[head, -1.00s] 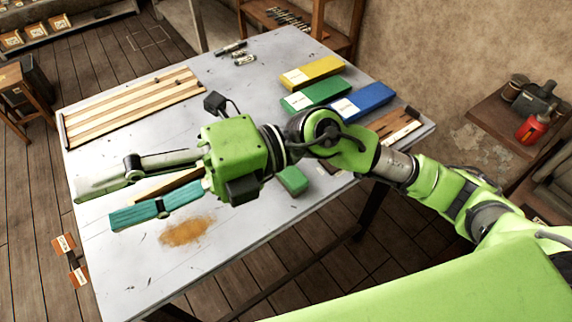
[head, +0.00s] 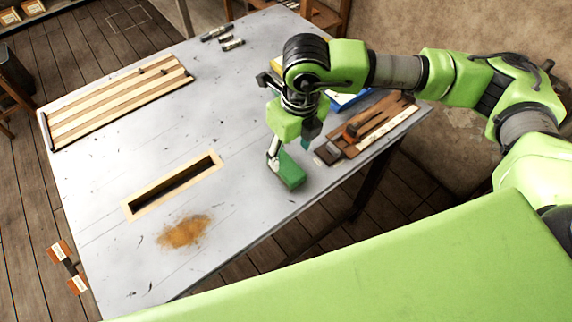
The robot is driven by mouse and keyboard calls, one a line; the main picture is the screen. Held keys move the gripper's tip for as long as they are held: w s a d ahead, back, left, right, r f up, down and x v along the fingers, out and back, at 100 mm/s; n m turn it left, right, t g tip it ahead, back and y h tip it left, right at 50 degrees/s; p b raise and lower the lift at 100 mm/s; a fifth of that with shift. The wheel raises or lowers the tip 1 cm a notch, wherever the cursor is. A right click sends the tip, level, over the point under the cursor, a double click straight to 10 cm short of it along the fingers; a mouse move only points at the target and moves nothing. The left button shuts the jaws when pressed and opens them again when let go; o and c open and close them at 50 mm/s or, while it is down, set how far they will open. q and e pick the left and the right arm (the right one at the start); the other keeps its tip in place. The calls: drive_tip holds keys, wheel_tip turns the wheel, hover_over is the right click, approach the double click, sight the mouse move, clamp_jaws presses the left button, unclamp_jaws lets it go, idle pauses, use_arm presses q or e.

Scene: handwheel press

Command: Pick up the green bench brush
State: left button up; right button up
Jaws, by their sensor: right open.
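The green bench brush (head: 291,171) lies on the grey table near its front right edge; its upper part is hidden by my gripper. My right gripper (head: 287,154) points down over it, open. One pale finger shows at the left of the brush and a bit of the teal finger shows behind at the right. I cannot tell whether the fingers touch the brush. My left gripper is not in view.
A wooden tray (head: 385,119) with a tool lies close right of the brush. A blue block (head: 346,101) is partly hidden behind my arm. A framed slot (head: 133,208), an orange-brown powder patch (head: 185,231) and a slatted board (head: 120,98) lie left. The table's middle is clear.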

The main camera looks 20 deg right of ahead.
sight(287, 165)
drive_tip(key=f, duration=0.3)
drive_tip(key=shift+w+a+p, duration=0.1)
drive_tip(key=shift+w+p, duration=0.1)
drive_tip(key=shift+p, duration=0.1)
drive_tip(key=f+p, duration=0.2)
drive_tip(key=f, duration=0.1)
drive_tip(key=f+p, duration=0.1)
drive_tip(key=shift+w+a+f, duration=0.2)
drive_tip(key=shift+w+a, duration=0.05)
drive_tip(key=shift+w+f, duration=0.1)
drive_tip(key=shift+f, duration=0.3)
drive_tip(key=c, duration=1.3)
